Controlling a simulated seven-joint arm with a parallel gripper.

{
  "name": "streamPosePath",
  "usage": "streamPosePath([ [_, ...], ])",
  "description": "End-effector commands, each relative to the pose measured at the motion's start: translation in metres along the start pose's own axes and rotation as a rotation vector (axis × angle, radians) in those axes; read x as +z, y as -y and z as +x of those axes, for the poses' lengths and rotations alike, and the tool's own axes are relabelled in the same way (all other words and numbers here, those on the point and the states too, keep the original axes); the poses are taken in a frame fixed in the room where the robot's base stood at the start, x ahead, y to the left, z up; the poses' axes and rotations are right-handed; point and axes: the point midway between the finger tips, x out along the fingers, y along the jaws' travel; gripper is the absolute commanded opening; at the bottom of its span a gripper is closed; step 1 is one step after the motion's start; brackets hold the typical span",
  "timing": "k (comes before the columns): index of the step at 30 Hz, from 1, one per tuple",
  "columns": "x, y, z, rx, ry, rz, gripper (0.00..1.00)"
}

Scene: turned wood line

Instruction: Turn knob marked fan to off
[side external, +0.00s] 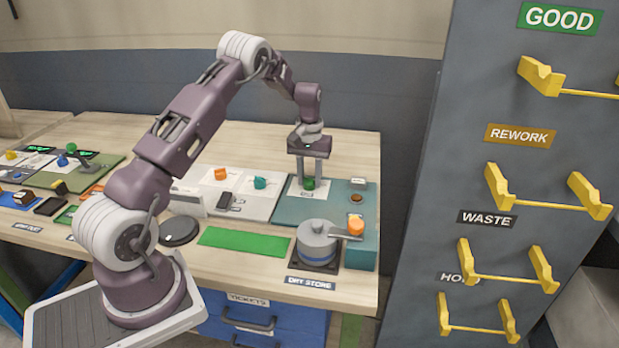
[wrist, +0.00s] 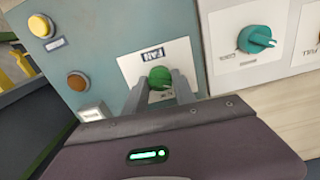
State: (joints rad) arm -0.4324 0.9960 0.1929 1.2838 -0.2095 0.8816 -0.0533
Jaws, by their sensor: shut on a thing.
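The green fan knob (wrist: 158,77) sits on a white plate marked FAN (wrist: 150,55) on a teal panel. In the side view the knob (side external: 308,183) is at the back left part of that panel. My gripper (side external: 308,181) reaches straight down over it, with one finger on each side. In the wrist view my gripper (wrist: 158,90) is shut on the knob. The knob's pointer and most of the plate's lower markings are hidden by the fingers and gripper body, so I cannot tell its setting.
A teal knob (wrist: 257,40) stands on the white panel beside the teal one. A green mat (side external: 243,240) lies left of the pot. A grey rack with yellow hooks (side external: 540,75) rises at the right.

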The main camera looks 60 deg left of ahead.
Motion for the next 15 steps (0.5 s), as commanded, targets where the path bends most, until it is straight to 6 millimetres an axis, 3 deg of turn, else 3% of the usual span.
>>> streamPosePath([
  [8,-0.0008,-0.0005,-0.0013,0.002,-0.003,-0.002,0.0],
  [9,-0.0008,-0.0005,-0.0013,0.002,-0.003,-0.002,0.4],
  [11,-0.0007,-0.0004,-0.0011,0.002,-0.002,-0.002,0.52],
  [15,-0.0004,-0.0003,-0.0007,0.001,-0.001,-0.001,0.54],
])
